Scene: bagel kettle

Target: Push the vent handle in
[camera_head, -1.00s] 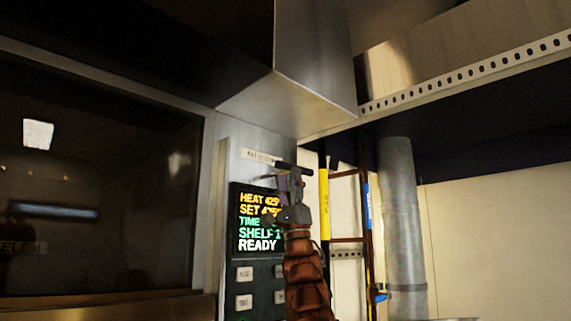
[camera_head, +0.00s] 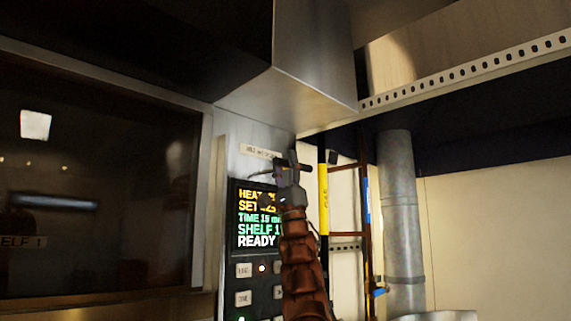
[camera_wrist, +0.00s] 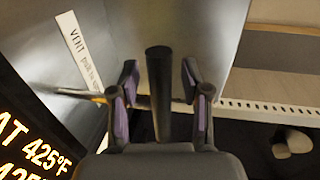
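The vent handle is a black cylindrical grip (camera_wrist: 158,85), upright in the wrist view, with a thin metal rod (camera_wrist: 70,92) running left from it toward the oven panel. The rod is partly hidden by a finger. In the head view the dark grip end (camera_head: 306,168) shows just right of my gripper (camera_head: 286,176). In the wrist view my gripper (camera_wrist: 161,100) is open, its purple-padded fingers on either side of the grip with visible gaps. A white label reading "VENT" (camera_wrist: 80,48) is on the metal panel beside the rod.
The oven control display (camera_head: 258,217) is left of and below my gripper, with buttons (camera_head: 243,270) beneath. A metal hood (camera_head: 300,90) hangs above.

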